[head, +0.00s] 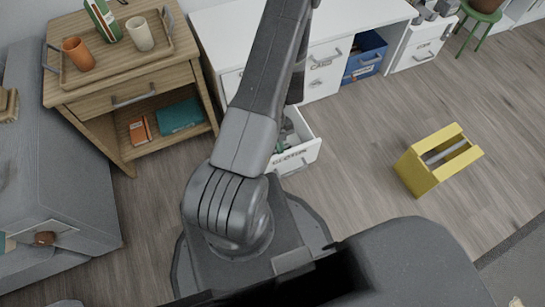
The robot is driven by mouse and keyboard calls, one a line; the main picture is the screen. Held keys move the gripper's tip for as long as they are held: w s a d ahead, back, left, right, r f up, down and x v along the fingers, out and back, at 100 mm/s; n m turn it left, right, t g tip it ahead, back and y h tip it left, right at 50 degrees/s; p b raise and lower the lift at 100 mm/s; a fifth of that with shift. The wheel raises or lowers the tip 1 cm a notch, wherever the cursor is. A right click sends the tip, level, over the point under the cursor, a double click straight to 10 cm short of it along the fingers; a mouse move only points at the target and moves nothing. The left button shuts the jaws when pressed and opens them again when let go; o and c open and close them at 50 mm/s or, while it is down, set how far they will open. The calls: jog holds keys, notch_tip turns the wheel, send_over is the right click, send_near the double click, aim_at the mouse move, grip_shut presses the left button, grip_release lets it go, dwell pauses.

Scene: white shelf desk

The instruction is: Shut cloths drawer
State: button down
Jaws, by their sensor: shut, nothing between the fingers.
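A white drawer (299,156) low in the white desk (353,17) is pulled out toward me. Its front has a dark label and a handle, partly hidden by my arm, and I cannot read the label fully. Some small greenish and grey things show inside it. My arm passes in front of the drawer's left side and up to the top of the picture. A dark part of my arm hangs behind it, above the open drawer. My gripper's fingers cannot be made out; they are hidden or out of the picture.
A wooden side table (132,85) with a tray and cups stands left, beside a grey sofa (50,150). A blue bin (366,57) sits in the desk. A yellow open box (437,160) stands on the floor at right. The floor between drawer and box is clear.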

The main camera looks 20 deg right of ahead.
aim_at(278, 158)
notch_tip(278, 158, down, 10)
jog(key=b, duration=0.5)
jog(key=shift+r, duration=0.25)
jog(key=shift+w+a+r, duration=0.1)
jog(key=shift+w, duration=0.25)
